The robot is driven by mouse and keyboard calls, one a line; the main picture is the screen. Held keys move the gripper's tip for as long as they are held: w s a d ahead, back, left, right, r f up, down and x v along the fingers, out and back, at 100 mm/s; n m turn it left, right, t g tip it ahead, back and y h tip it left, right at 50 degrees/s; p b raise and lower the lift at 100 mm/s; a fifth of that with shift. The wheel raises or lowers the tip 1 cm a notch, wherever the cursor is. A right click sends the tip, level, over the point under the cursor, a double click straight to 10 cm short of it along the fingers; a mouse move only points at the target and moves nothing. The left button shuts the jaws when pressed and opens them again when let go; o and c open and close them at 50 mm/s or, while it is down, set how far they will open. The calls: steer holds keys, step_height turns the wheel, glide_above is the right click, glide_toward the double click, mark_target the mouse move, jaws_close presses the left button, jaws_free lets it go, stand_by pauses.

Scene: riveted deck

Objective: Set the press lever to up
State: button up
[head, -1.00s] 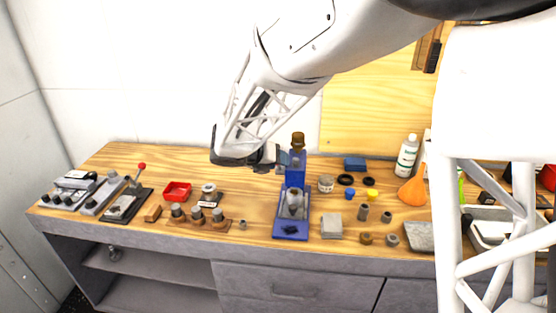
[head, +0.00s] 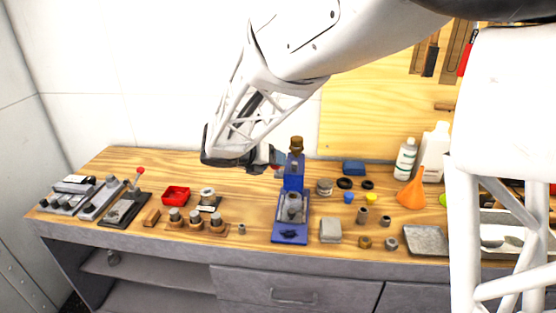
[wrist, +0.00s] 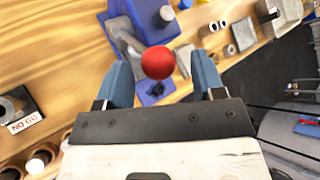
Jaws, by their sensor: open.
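The blue press (head: 291,230) stands upright on the bench, with a brown cap on top and a grey part on its bed. It also shows in the wrist view (wrist: 115,37). The press lever's red ball knob (wrist: 158,62) appears large between my fingers in the wrist view. My gripper (wrist: 161,72) is open, one blue finger on each side of the knob; I cannot tell whether either touches it. In the head view my gripper (head: 279,158) is beside the upper press column, and the lever's rod is mostly hidden.
Left of the press are a red tray (head: 176,195), a wooden block with several grey pieces (head: 197,222), and another red-knobbed lever on a black base (head: 124,208). Right are a grey block (head: 331,230), small rings, an orange funnel (head: 411,194) and bottles (head: 405,158).

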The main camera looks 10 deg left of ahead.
steer(key=shift+v, duration=2.6)
steer(key=shift+d+r, duration=0.1)
steer(key=shift+d, duration=0.1)
steer(key=s+d+r+m+g+y, duration=0.1)
steer(key=s+d+m+g, duration=0.1)
steer(key=s+d+m, duration=0.35)
steer(key=s+d+r+m+g+y, duration=0.1)
steer(key=s+d+m, duration=0.2)
steer(key=d+m, duration=0.5)
steer(key=s+d+r+m+g+y, duration=0.1)
steer(key=s+d+m+g, duration=0.3)
steer(key=d, duration=0.6)
steer(key=s+d+m+t+y, duration=0.1)
steer(key=s+d+m, duration=0.3)
steer(key=s+m, duration=0.4)
steer(key=s+d+f+m+y, duration=0.1)
steer(key=s+d+m+y, duration=0.2)
steer(key=s+m, duration=0.6)
steer(key=s+d, duration=0.2)
steer(key=s, duration=0.1)
steer(key=shift+f+t+y, duration=0.2)
steer(key=shift+t+y, duration=0.1)
steer(key=shift+t, duration=0.1)
